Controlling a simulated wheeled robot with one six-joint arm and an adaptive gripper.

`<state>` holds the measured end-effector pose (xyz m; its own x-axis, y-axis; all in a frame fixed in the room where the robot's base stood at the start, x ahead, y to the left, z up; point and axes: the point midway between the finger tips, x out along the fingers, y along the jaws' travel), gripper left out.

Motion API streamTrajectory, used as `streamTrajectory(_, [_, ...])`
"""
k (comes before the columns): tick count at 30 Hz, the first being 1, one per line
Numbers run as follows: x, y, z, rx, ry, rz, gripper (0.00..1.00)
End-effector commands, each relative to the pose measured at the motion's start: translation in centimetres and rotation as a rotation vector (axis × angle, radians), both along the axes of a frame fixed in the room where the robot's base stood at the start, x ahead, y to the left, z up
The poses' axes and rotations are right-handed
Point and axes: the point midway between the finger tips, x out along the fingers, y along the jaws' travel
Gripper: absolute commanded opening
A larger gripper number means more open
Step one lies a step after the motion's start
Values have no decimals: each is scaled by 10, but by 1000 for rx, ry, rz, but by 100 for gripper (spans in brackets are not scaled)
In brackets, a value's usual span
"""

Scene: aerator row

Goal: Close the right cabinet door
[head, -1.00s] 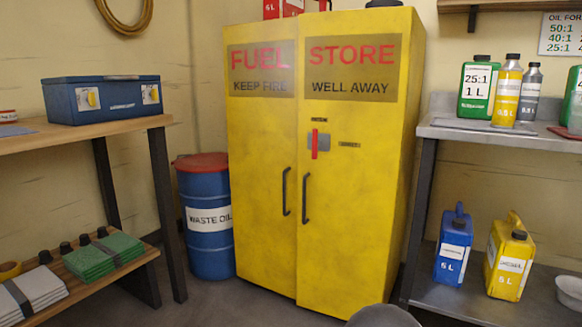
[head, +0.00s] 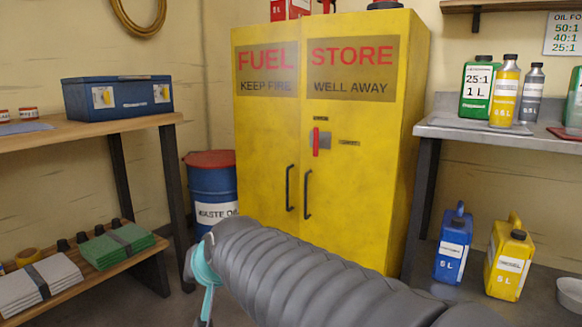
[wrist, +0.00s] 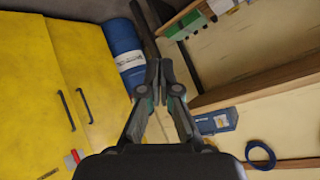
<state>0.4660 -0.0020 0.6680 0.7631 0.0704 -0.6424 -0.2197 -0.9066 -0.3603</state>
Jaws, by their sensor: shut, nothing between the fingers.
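The yellow fuel store cabinet has a right door (head: 350,190) marked STORE and a left door (head: 268,135) marked FUEL. The right door looks about flush with the left one; I cannot tell whether a small gap remains. Their black handles (head: 307,195) stand side by side, and a red latch (head: 318,142) is on the right door. My grey arm covers the cabinet's lower part in the head view. In the wrist view, turned about upside down, my gripper (wrist: 160,66) is shut and empty, apart from the right door (wrist: 25,95) at the left.
A blue waste oil barrel (head: 212,190) stands left of the cabinet. A wooden bench with a blue box (head: 118,98) is at the left. A metal bench at the right holds bottles (head: 505,90), with a blue can (head: 453,243) and yellow can (head: 508,262) below.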

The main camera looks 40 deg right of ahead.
Motion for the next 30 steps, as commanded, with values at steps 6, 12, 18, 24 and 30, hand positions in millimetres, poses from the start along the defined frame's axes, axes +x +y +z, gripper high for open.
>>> streamTrajectory(6, [125, -48, 58, 234, -260, -277, 0])
streamTrajectory(12, [212, -126, 89, 419, -502, -567, 0])
streamTrajectory(18, [268, -223, 91, 564, -747, -882, 0])
streamTrajectory(24, [285, -313, 66, 644, -974, -1177, 0])
streamTrajectory(30, [280, -361, 42, 664, -1113, -1355, 0])
